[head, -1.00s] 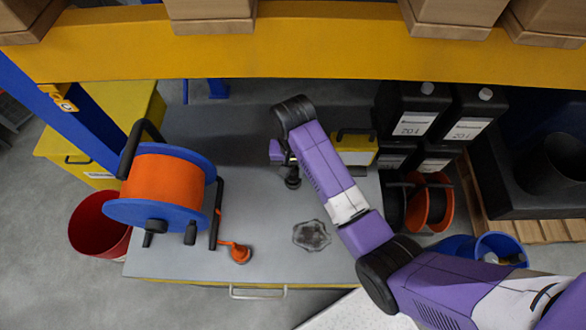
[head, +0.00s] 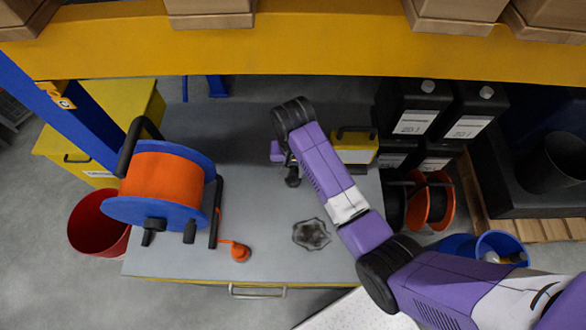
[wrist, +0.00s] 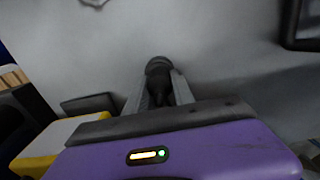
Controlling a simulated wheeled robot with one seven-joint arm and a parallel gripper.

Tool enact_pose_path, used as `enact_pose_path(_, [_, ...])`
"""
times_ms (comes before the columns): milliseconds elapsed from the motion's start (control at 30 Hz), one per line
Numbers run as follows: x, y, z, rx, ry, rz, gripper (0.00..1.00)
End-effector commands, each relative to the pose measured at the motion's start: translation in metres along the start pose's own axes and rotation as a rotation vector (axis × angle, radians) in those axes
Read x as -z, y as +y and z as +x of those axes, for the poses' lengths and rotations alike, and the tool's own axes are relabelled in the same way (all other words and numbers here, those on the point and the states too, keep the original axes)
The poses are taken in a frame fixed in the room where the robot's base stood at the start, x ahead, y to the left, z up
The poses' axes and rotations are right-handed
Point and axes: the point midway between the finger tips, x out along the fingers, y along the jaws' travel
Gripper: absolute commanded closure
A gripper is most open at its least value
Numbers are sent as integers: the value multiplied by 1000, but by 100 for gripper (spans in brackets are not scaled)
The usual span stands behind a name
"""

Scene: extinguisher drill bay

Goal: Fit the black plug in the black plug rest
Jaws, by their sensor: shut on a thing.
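My gripper (head: 290,165) is low over the back middle of the grey bench top, at the end of my purple arm. It is shut on the black plug (head: 292,179). In the wrist view the black plug (wrist: 157,70) shows its round dark end between the two grey fingers of my gripper (wrist: 160,90). I cannot tell whether the plug touches the bench. I cannot pick out the black plug rest in either view; my gripper and arm hide part of the bench.
An orange cable reel (head: 163,185) with an orange plug (head: 240,252) stands at the bench's left. A yellow case (head: 355,150) is just right of my gripper. A dark, jagged-edged patch (head: 311,234) lies in front. Black canisters (head: 413,108) stand at right. A yellow beam (head: 300,50) crosses above.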

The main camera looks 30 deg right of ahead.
Motion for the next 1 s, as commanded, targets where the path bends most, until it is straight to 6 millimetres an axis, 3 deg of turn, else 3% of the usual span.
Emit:
enact_pose_path(167, [0, 0, 3, 0, 0, 0, 100])
enact_pose_path(200, [0, 0, 3, 0, 0, 0, 62])
enact_pose_path(300, [0, 0, 3, 0, 0, 0, 45])
enact_pose_path(633, [0, 0, 2, 0, 0, 0, 45])
enact_pose_path(1000, [0, 0, -15, 0, 1, 0, 45])
